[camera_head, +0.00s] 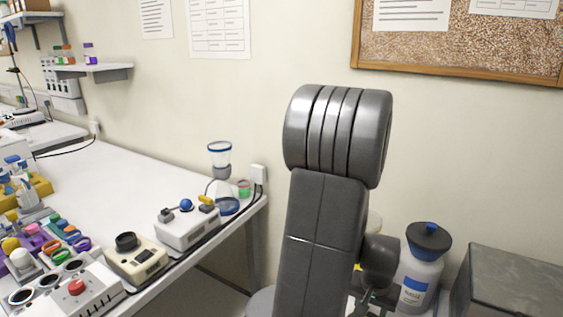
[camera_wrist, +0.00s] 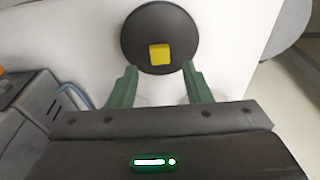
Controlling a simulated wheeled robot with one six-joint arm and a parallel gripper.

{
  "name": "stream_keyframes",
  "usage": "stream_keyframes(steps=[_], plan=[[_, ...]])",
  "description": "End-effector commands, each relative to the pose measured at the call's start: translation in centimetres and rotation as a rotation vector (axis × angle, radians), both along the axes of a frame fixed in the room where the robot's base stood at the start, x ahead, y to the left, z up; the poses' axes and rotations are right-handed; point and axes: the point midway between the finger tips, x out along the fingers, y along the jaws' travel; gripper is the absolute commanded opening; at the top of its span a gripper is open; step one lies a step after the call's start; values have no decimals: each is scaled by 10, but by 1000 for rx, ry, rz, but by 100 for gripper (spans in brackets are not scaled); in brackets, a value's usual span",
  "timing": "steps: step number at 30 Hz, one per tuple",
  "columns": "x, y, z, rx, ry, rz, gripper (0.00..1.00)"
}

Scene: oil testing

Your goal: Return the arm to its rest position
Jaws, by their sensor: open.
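My gripper (camera_wrist: 160,82) shows in the wrist view with its two green fingers spread apart and nothing between them. Beyond the fingertips is a round black disc (camera_wrist: 137,38) with a yellow square (camera_wrist: 159,54) on it, lying against a white surface. Whether the fingers touch the disc I cannot tell. In the head view my grey arm stands upright right of the middle, folded near the wall. My gripper is not clearly visible there.
A white bench (camera_head: 125,180) at left carries a beige device (camera_head: 136,259), a white device with a blue knob (camera_head: 187,226), a clear funnel-topped apparatus (camera_head: 220,176) and several coloured items. A white bottle with a black lid (camera_head: 419,272) and a dark box (camera_head: 510,290) stand right of my arm.

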Motion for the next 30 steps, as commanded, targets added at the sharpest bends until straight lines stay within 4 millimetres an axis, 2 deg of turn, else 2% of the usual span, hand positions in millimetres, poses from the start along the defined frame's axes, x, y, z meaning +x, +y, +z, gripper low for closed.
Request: stream_keyframes(steps=[3,10,12,16,30], plan=[[2,-1,-22,1,4,0,45],[6,-4,-54,1,2,0,45],[6,-4,-42,-1,-2,0,45],[6,-4,-35,-1,-2,0,45],[6,-4,-34,1,1,0,45]])
